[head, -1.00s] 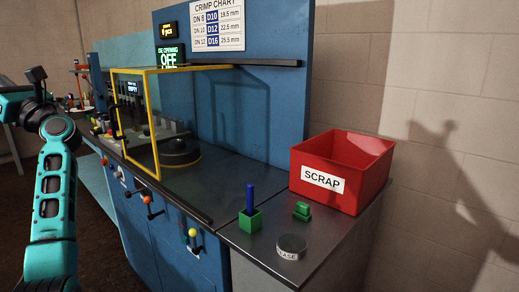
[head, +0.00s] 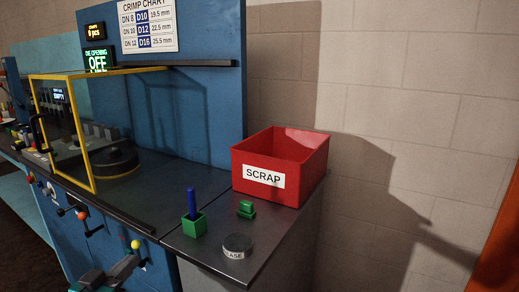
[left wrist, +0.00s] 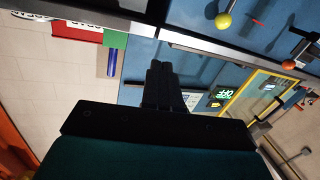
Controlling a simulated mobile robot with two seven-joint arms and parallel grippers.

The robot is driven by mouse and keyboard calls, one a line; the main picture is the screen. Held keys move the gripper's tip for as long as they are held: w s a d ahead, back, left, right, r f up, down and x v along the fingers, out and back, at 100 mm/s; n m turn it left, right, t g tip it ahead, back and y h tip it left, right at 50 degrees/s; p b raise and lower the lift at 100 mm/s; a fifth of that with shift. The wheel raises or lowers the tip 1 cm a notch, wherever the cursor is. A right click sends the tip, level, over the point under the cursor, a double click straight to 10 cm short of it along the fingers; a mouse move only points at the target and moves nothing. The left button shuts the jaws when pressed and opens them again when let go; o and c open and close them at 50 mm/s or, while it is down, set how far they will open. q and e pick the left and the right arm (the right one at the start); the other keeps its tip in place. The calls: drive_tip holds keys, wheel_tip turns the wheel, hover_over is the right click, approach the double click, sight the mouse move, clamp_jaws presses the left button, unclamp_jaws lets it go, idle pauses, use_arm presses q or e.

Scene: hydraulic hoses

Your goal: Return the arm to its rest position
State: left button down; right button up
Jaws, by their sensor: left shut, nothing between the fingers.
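My left gripper (left wrist: 163,85) is shut with nothing between its dark fingers, which point away from the camera in the left wrist view. In the head view, part of my left arm's dark and teal end shows at the bottom left edge, in front of the blue cabinet and below the bench top. It is apart from the bench objects. My right gripper is in neither view.
The bench holds a red SCRAP bin (head: 309,170), a green holder (head: 194,224) with a blue stick, a green block (head: 246,209) and a round tin (head: 237,246). A yellow-framed guard (head: 83,140) stands left. Knobbed levers, one yellow (head: 135,244), stick out of the cabinet front.

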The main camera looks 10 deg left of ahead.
use_arm(q)
drive_tip(key=s+d+f+m+g, duration=0.4)
drive_tip(key=s+f, duration=0.5)
drive_tip(key=s+d+f+m+g, duration=0.4)
drive_tip(key=s+f, duration=0.5)
drive_tip(key=d+r+n+t+p, duration=0.1)
drive_tip(key=d+r+n+p, duration=0.1)
drive_tip(key=d+n, duration=0.3)
drive_tip(key=shift+d+r+p, duration=0.15)
drive_tip(key=shift+d+p, duration=0.3)
drive_tip(key=shift+d, duration=1.55)
drive_tip(key=shift+w, duration=0.1)
